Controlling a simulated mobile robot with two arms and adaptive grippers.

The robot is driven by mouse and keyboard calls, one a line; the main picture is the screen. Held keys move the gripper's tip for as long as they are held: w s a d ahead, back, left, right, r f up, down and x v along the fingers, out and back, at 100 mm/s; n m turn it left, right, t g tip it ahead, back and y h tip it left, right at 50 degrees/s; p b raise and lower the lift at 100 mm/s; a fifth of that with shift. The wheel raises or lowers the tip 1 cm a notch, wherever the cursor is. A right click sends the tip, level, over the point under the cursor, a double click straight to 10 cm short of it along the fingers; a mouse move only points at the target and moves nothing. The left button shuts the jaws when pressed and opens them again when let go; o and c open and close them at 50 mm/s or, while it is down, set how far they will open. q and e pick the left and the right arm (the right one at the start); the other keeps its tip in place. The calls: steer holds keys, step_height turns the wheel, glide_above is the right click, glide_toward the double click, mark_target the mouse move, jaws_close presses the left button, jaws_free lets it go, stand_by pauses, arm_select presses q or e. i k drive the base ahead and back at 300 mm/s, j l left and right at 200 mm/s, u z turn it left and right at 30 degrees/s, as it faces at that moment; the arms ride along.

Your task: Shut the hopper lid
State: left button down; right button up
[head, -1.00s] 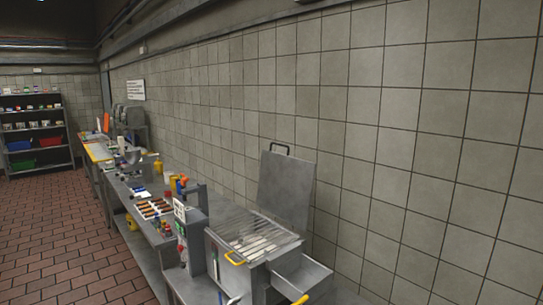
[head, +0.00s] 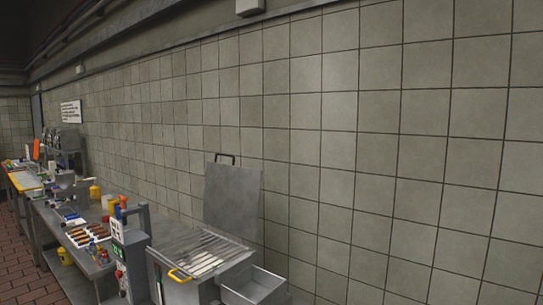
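The hopper lid (head: 232,200) is a flat grey metal plate with a dark handle (head: 225,157) on its top edge. It stands raised, nearly upright, at the back of the hopper, close to the tiled wall. The hopper (head: 205,256) below it is open, with pale bars or slats showing across its top. A yellow handle (head: 179,275) is on its front edge. Neither of my grippers is in the head view.
An open grey metal tray (head: 256,287) juts out at the hopper's right. A bench (head: 52,215) with coloured items runs away to the left. Brick floor (head: 22,265) is clear at lower left.

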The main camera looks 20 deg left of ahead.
mark_target(232, 193)
steer(key=j+z, duration=0.25)
steer(key=j, duration=0.2)
steer(key=k+j+z, duration=0.1)
steer(key=j+z, duration=0.15)
steer(key=j, duration=0.15)
steer(key=k+j+z, duration=0.2)
steer(key=j, duration=0.25)
steer(key=k+j+z, duration=0.1)
steer(key=j+z, duration=0.15)
steer(key=j, duration=0.15)
steer(key=k+j+z, duration=0.25)
steer(key=i+j, duration=0.1)
steer(key=j, duration=0.05)
